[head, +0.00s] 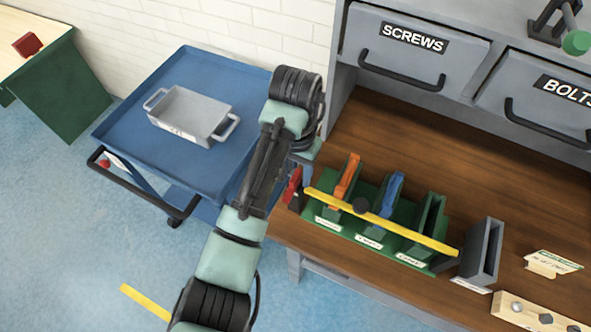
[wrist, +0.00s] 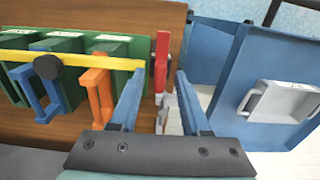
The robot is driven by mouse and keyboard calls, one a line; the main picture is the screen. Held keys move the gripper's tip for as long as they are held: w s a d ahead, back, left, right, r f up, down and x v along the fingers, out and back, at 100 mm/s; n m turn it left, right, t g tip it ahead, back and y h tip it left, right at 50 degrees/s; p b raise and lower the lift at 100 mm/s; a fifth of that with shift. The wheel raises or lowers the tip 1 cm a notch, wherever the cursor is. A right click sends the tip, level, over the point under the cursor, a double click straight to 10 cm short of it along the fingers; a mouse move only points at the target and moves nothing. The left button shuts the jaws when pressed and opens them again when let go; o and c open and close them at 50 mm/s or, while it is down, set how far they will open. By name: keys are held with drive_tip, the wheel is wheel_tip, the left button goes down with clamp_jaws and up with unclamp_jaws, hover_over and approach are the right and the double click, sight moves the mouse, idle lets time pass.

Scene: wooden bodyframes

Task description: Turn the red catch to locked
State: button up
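The red catch (head: 293,187) stands at the left end of a green rack (head: 345,231), beside the end of a yellow bar (head: 375,220). In the wrist view the catch (wrist: 161,62) is seen nearly end-on, right of the tip of the yellow bar (wrist: 100,62). My gripper (wrist: 159,76) is open, its two blue fingers apart on either side of the catch in the picture; I see no contact. In the head view my gripper (head: 306,172) is at the catch, partly hidden by my arm. The lock markings cannot be read.
A grey holder (head: 484,252) is to the right. A blue cart (head: 112,132) with a grey tray (head: 187,116) stands left of the bench.

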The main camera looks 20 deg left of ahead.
clamp_jaws()
drive_tip(key=shift+r+p, duration=0.1)
drive_tip(key=shift+p, duration=0.25)
drive_tip(key=n+p, duration=0.2)
drive_tip(key=p, duration=0.1)
drive_tip(key=shift+r+n, duration=0.15)
drive_tip(key=shift+n, duration=0.25)
drive_tip(key=n+p, duration=0.4)
drive_tip(key=n, duration=0.1)
drive_tip(key=shift+p, duration=0.4)
drive_tip(key=n+p, duration=0.2)
drive_tip(key=n, duration=0.3)
drive_tip(key=shift+n, duration=0.4)
drive_tip(key=shift+f+n+p, duration=0.2)
drive_tip(key=shift+n+p, duration=0.6)
drive_tip(key=shift+n, duration=1.2)
drive_tip(key=shift+o, duration=0.4)
unclamp_jaws()
